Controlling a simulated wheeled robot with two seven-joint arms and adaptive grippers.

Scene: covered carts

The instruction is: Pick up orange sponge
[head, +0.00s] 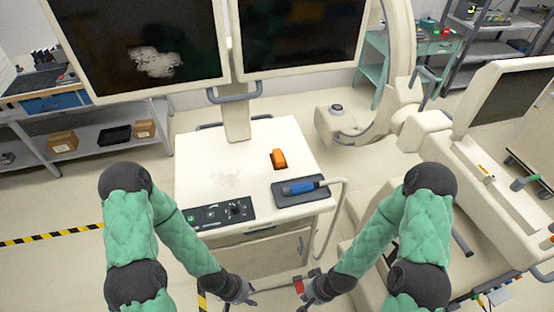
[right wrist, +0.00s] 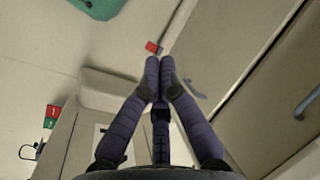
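The orange sponge (head: 278,159) lies on the top of the cream cart (head: 205,160), a little right of its middle. My left gripper (head: 251,299) hangs low in front of the cart, well below and nearer than the sponge; its fingers are too small to tell open from shut. My right gripper (head: 303,303) is also low in front of the cart, apart from the sponge. In the right wrist view the right gripper's fingers (right wrist: 160,62) meet at the tips, with nothing seen between them. The sponge does not show in the right wrist view.
A blue-handled probe (head: 300,187) lies in a dark tray at the cart's right front, its cable hanging down the side. A control panel (head: 222,212) is at the front left. Two monitors (head: 145,45) rise behind. A cream machine (head: 480,170) stands at right.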

